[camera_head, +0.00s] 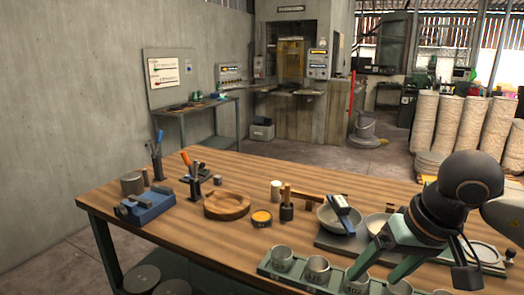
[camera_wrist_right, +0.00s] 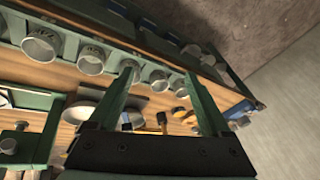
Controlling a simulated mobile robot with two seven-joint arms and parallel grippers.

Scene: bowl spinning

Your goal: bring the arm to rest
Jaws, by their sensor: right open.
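My right gripper (camera_head: 373,274) comes in from the right in the head view, above the front edge of the workbench. Its two green fingers are apart with nothing between them. In the right wrist view the open gripper (camera_wrist_right: 159,74) frames part of the bench, with several metal cups beyond the fingertips.
Metal cups (camera_head: 282,257) stand in a green rack along the front edge, close under my right gripper. A wooden dish (camera_head: 227,205), a small orange-topped tin (camera_head: 262,218) and a blue block (camera_head: 147,206) lie further left. Bare wood (camera_head: 265,175) shows at the back.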

